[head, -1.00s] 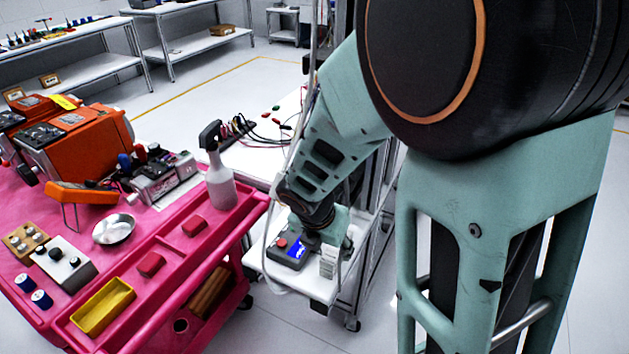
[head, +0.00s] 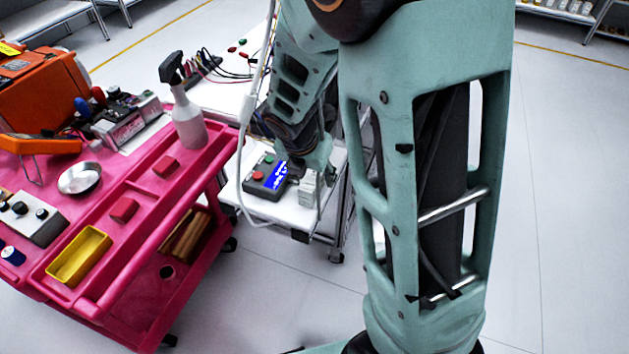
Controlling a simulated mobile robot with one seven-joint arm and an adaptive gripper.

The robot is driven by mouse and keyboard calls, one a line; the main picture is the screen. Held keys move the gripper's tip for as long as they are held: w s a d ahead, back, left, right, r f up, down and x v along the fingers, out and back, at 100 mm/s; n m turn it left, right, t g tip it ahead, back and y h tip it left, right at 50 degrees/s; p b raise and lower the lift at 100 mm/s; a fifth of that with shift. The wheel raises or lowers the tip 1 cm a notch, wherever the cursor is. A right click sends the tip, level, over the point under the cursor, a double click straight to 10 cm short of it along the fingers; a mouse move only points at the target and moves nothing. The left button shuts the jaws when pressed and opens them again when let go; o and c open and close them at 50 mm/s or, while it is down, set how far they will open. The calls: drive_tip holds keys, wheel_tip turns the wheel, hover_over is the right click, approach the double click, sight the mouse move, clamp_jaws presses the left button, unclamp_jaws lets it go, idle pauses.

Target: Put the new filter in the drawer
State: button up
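My gripper (head: 318,176) is low over the white shelf of the metal-framed cart, beside a dark box with a blue display. A small white ribbed block (head: 309,190), possibly the filter, is right at the fingers. My wrist and the small size hide whether the fingers close on it, and whether it rests on the shelf. I cannot make out a drawer in this view.
The dark box (head: 265,178) has red and green buttons. A pink cart (head: 130,245) at left carries a spray bottle (head: 188,120), red blocks, a yellow tray (head: 79,257) and a metal dish (head: 79,179). Cables lie on the cart top behind. Open floor lies at right.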

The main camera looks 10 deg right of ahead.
drive_tip(key=shift+f, duration=0.25)
idle(0.3)
clamp_jaws()
idle(0.4)
